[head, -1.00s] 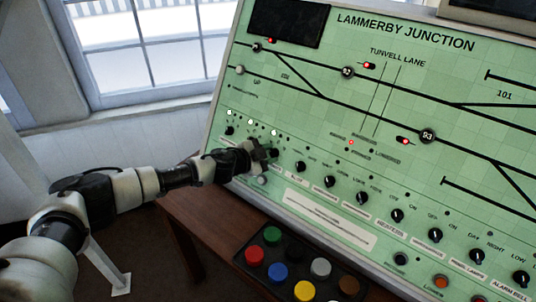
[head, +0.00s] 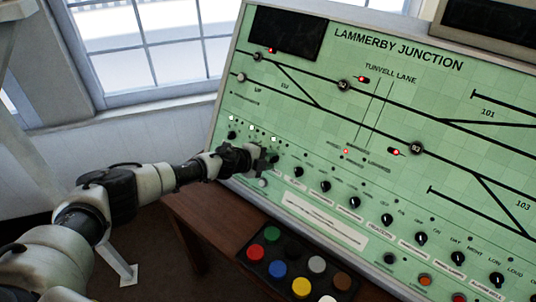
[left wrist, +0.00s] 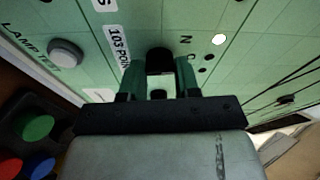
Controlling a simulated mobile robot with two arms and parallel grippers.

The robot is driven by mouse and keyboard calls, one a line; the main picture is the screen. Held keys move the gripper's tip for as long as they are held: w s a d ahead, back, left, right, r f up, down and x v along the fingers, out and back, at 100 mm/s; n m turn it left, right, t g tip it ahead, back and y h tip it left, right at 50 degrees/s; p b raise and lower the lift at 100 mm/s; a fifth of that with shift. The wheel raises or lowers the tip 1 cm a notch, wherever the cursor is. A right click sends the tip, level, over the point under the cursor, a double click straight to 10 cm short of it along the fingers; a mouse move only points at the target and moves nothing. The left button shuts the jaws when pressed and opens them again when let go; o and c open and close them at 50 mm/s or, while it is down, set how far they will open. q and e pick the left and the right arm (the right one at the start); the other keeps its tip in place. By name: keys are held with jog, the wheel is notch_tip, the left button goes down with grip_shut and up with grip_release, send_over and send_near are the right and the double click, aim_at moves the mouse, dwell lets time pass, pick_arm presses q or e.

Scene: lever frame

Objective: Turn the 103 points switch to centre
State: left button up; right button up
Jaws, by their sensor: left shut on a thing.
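The green control panel (head: 300,120) stands tilted in front of me. My left gripper (head: 264,160) is at the row of black knobs on the panel's lower left. In the left wrist view the gripper (left wrist: 159,82) is shut on a black knob (left wrist: 159,54), the 103 points switch. The white label (left wrist: 118,45) beside it reads "103 POIN…", the rest cut off. Letters N and C show on the other side, near a lit white lamp (left wrist: 219,40). The fingers cover much of the knob, so I cannot tell where it points. My right gripper is in no view.
More black knobs run to the right, the nearest just beside the gripper (head: 298,172). A grey lamp test button (left wrist: 65,53) is close by. A black box of coloured buttons (head: 301,287) sits on the wooden desk (head: 205,215) below. A window is behind.

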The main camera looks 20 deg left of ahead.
pick_arm(q)
jog(key=shift+m+p, duration=0.3)
jog(key=shift+m, duration=0.2)
jog(key=shift+f, duration=0.1)
jog(key=o, duration=0.9)
jog(key=shift+s+a+r, duration=0.15)
jog(key=shift+s+r, duration=0.05)
jog(key=shift+r, duration=0.05)
jog(key=p+v, duration=0.1)
jog(key=v, duration=0.9)
jog(key=shift+r+p, duration=0.15)
jog(key=shift+p, duration=0.15)
